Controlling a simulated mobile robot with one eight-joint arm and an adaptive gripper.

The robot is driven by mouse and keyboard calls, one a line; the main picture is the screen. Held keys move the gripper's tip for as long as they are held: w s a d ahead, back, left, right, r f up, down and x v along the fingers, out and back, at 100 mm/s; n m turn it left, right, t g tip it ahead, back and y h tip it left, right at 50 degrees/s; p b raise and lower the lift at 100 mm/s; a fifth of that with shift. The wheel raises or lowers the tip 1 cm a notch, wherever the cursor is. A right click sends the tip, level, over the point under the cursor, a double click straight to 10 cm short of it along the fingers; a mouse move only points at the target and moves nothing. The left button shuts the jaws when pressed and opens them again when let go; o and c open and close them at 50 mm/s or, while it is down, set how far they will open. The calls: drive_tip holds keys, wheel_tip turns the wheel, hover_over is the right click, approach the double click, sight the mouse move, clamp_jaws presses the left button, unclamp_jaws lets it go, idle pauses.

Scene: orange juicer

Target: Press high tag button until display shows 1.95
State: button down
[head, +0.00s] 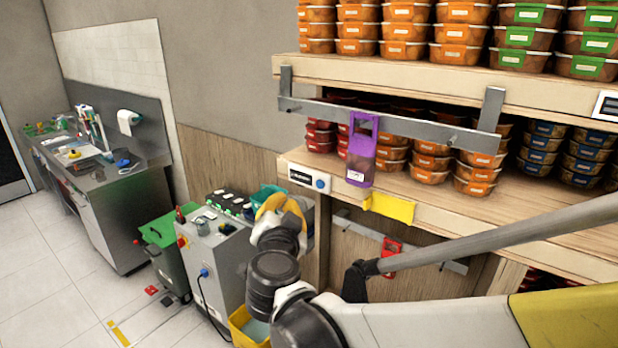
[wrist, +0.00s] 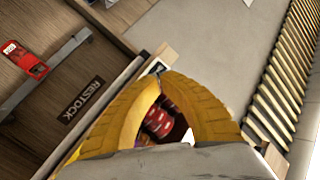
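A price tag (head: 309,178) with a dark display and a blue round button (head: 321,184) sits on the lower shelf's front edge at its left end. Its digits are too small to read. Another white tag (head: 607,106) is on the upper shelf's edge at the far right, cut off by the frame. I cannot tell which is the high tag. My gripper (head: 283,207) has yellow fingers and shows below and left of the lower tag. In the wrist view its fingertips (wrist: 162,74) meet, with nothing visible held between them. A small pale and dark piece behind the tips is unclear.
Stacked food tubs fill the upper shelf (head: 430,75) and lower shelf (head: 520,205). A metal rail (head: 390,122) with a purple holder (head: 361,150) hangs in front. A yellow card (head: 390,207) sticks out from the lower edge. A grey machine (head: 220,255) stands at left.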

sight(311, 181)
drive_tip(key=shift+w+d, duration=0.8)
drive_tip(key=shift+w, duration=0.25)
drive_tip(key=shift+w+d, duration=0.85)
drive_tip(key=shift+w, duration=0.15)
drive_tip(key=shift+w+d, duration=0.8)
drive_tip(key=shift+w, duration=0.25)
drive_tip(key=shift+w+d, duration=0.25)
drive_tip(key=shift+w, duration=0.1)
drive_tip(key=shift+w+d+b, duration=0.25)
drive_tip(key=shift+w+b, duration=0.1)
drive_tip(key=shift+s+a, duration=0.5)
drive_tip(key=shift+s, duration=0.2)
drive_tip(key=shift+s+a, duration=0.8)
drive_tip(key=shift+s, duration=0.2)
drive_tip(key=shift+s+a, duration=0.75)
drive_tip(key=shift+s, duration=0.25)
